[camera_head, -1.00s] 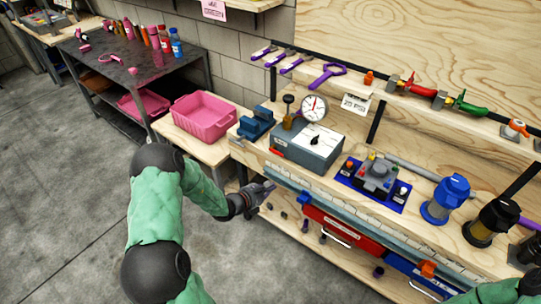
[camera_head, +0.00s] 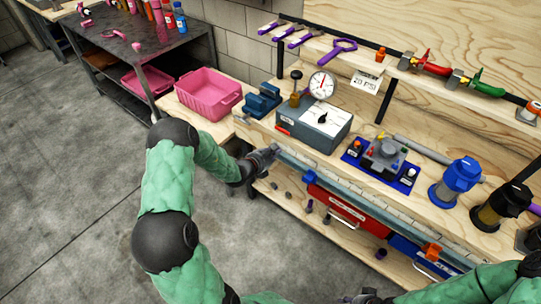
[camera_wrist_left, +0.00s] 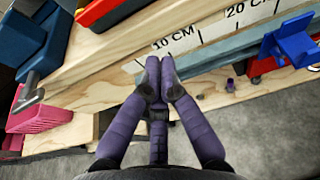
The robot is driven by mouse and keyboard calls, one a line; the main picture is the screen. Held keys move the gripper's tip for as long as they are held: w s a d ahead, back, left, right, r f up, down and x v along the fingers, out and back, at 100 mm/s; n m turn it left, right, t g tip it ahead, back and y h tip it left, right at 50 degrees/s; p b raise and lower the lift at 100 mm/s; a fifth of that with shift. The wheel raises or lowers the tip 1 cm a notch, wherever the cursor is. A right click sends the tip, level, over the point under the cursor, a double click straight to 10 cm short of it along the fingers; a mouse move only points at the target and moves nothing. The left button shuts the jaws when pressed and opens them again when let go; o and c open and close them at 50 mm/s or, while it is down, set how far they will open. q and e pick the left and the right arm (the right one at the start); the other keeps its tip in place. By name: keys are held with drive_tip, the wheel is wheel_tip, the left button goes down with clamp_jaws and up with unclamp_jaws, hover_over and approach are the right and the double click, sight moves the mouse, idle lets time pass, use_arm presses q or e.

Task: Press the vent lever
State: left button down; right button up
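No part is clearly marked as the vent lever. A small upright brass post with a dark knob (camera_head: 296,88) stands on the grey test box (camera_head: 318,130), left of the round dial gauge (camera_head: 322,84). My left gripper (camera_head: 270,155) is at the bench's front edge, in front of and below the box. In the left wrist view its fingertips (camera_wrist_left: 160,75) are together with nothing between them, over the white ruler strip (camera_wrist_left: 200,37). Part of my right gripper (camera_head: 365,298) shows at the bottom edge of the head view; its fingers are unclear.
A blue vise (camera_head: 262,102) and a pink bin (camera_head: 208,93) are left of the box. A blue pad with a knobbed device (camera_head: 382,155) and a blue filter housing (camera_head: 456,180) stand to the right. Red (camera_head: 430,66) and green (camera_head: 480,85) valve handles are on the back rail.

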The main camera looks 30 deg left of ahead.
sight(286, 144)
use_arm(q)
drive_tip(key=b+x, duration=0.1)
drive_tip(key=x, duration=0.4)
drive_tip(key=shift+b, duration=0.35)
wheel_tip(286, 144, up, 2)
drive_tip(key=shift+s+r, duration=0.1)
drive_tip(key=shift+r, duration=0.95)
drive_tip(key=shift+r+n, duration=0.15)
drive_tip(key=shift+n, duration=0.15)
drive_tip(key=shift+r+n+h+p, duration=0.15)
drive_tip(key=shift+n+h+p, duration=0.15)
drive_tip(key=shift+p, duration=0.5)
